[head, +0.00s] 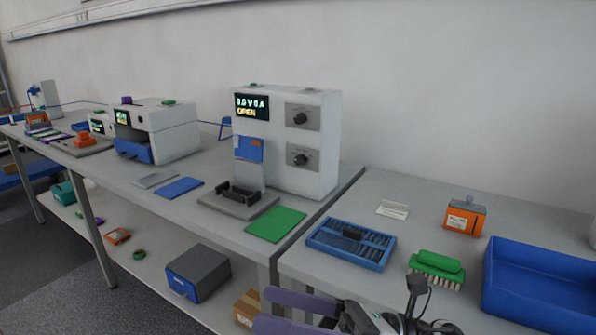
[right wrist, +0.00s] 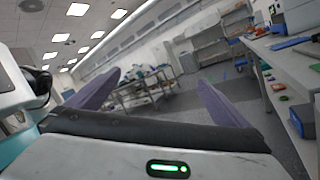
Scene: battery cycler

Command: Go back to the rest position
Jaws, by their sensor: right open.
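My right gripper (head: 266,308) is at the bottom of the head view, its purple fingers pointing left, in front of the benches. It is open and empty; the right wrist view shows its two fingers (right wrist: 159,80) spread wide with nothing between them. My left gripper is in neither view. The battery cycler (head: 287,140) is a tall white box with two dark knobs and a lit display reading OPEN. A grey base with a black holder (head: 238,200) stands in front of it. The holder looks empty.
On the right bench are a blue slotted tray (head: 351,257), a green brush (head: 437,265), an orange box (head: 465,217) and a blue bin (head: 540,285). A green mat (head: 276,224) lies near the left bench's edge. A grey box (head: 198,272) sits on the lower shelf.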

